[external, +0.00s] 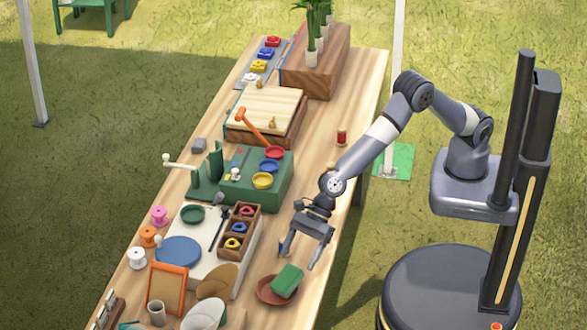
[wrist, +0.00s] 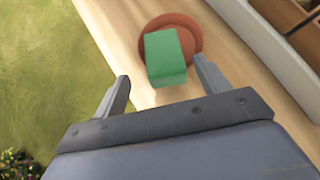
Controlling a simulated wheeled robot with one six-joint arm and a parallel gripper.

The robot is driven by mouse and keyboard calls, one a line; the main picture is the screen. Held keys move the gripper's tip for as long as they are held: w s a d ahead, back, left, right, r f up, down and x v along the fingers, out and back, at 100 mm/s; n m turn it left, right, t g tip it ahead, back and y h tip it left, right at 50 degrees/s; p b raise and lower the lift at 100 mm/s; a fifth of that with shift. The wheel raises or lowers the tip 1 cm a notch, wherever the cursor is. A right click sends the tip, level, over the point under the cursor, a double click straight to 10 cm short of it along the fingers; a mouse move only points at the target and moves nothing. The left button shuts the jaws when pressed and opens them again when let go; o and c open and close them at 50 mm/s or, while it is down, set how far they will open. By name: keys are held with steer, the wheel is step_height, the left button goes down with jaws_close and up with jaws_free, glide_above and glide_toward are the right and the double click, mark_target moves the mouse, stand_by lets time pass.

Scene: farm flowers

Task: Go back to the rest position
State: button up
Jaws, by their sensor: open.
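My gripper (external: 299,255) is open and empty above the right edge of the wooden table (external: 270,240). Its two fingers also show spread in the wrist view (wrist: 160,88). A green block (external: 287,281) lies on a round terracotta saucer (external: 266,290) just below and in front of the gripper in the external view. In the wrist view the green block (wrist: 164,57) sits on the saucer (wrist: 188,22), beyond and between the fingertips, with nothing held. My arm reaches out from the column on the right, bent at the elbow.
A compartment box (external: 240,232) with coloured pieces, a blue plate (external: 179,250) and an orange frame (external: 167,289) crowd the table left of the gripper. A green box (external: 262,190) and a red spool (external: 341,137) stand farther back. Open grass lies right of the table.

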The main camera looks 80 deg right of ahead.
mark_target(290, 277)
steer(key=x, duration=0.5)
steer(key=shift+a+f+p, duration=0.15)
steer(key=shift+p, duration=0.25)
steer(key=shift+w+a+f, duration=0.15)
steer(key=shift+a+f, duration=0.15)
steer(key=shift+f, duration=0.2)
steer(key=shift+r, duration=0.15)
